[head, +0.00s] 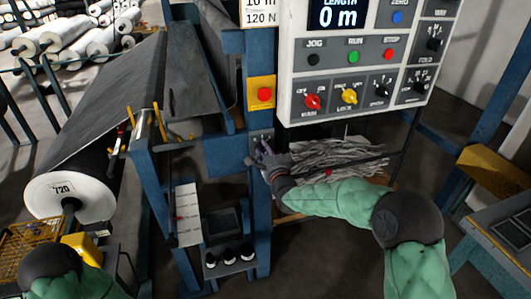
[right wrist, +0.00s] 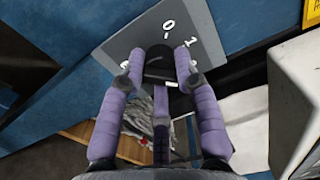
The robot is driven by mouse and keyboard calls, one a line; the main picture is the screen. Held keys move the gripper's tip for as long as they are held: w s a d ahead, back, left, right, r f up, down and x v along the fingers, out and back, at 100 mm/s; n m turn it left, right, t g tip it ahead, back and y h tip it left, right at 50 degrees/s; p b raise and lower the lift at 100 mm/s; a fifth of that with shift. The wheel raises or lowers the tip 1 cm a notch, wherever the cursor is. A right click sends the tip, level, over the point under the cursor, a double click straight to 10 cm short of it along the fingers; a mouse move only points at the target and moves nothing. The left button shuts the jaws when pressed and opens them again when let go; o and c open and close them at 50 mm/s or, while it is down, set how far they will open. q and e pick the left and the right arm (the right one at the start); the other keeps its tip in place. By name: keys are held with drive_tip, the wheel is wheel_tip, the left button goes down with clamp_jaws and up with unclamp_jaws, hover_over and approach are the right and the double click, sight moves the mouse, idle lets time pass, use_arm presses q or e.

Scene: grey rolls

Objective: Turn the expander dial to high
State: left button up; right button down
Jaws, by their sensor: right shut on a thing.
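A small grey dial plate (head: 262,134) is fixed on the blue post below the control panel. In the right wrist view the plate (right wrist: 203,22) has white marks, one like a 0, and a dark dial knob (right wrist: 159,64) stands on it. No name can be read on the plate. My right gripper (head: 261,152) is at this plate. In the right wrist view its purple fingers (right wrist: 160,78) are closed around the knob and hide part of it. Which mark the knob points to cannot be told. My left gripper is out of view; only part of that arm shows at lower left.
The control panel (head: 352,92), with red, yellow and black knobs, hangs above my right forearm. A large dark roll (head: 85,193) stands at left. A small shelf with black-topped items (head: 229,257) is left of the post. Crumpled grey strips (head: 335,158) lie behind my forearm.

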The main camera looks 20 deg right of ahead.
drive_tip(key=shift+a+f, duration=0.2)
drive_tip(key=shift+f, duration=0.05)
drive_tip(key=c, duration=0.9)
unclamp_jaws()
drive_tip(key=shift+r, duration=0.15)
drive_tip(key=shift+d, duration=0.1)
drive_tip(key=s, duration=1.2)
drive_tip(key=shift+d, duration=0.15)
